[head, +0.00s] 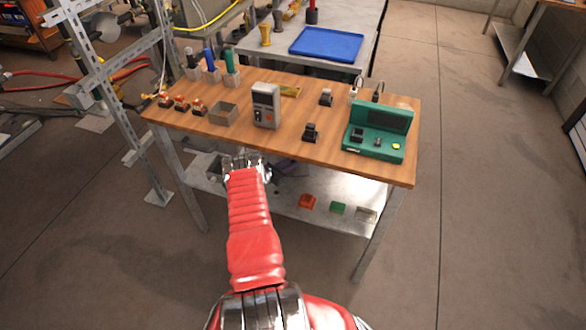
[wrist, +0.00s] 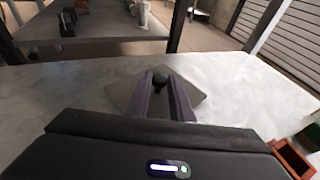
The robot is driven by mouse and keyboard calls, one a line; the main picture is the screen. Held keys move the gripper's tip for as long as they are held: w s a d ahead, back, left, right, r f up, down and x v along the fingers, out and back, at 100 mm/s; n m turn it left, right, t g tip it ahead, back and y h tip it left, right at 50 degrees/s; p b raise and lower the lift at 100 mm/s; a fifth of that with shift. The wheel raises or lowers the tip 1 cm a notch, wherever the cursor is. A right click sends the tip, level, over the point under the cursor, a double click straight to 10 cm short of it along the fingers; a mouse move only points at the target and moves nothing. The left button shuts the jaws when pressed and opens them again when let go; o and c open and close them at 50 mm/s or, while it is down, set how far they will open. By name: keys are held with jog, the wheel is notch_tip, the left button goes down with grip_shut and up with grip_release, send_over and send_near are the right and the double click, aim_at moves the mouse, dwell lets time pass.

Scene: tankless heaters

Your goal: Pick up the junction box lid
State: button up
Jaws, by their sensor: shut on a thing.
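The junction box lid (wrist: 126,93) is a thin, flat grey square with a round black knob (wrist: 160,79) on top. It shows in the wrist view at or just above the pale metal lower shelf; I cannot tell whether it touches. My gripper (wrist: 160,86) has its two dark fingers on either side of the knob and is shut on it. In the head view my gripper (head: 247,162) reaches under the front edge of the wooden bench top, and I cannot make out the lid there. An open grey box (head: 223,114) stands on the bench top.
The wooden bench top (head: 290,148) overhangs the lower shelf (head: 285,205). An orange bin (head: 307,202), a green bin (head: 337,208) and a pale bin (head: 366,214) stand to the right on the shelf. A bench leg (head: 192,196) is left of my arm.

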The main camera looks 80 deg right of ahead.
grip_shut()
jog(key=shift+r, duration=0.1)
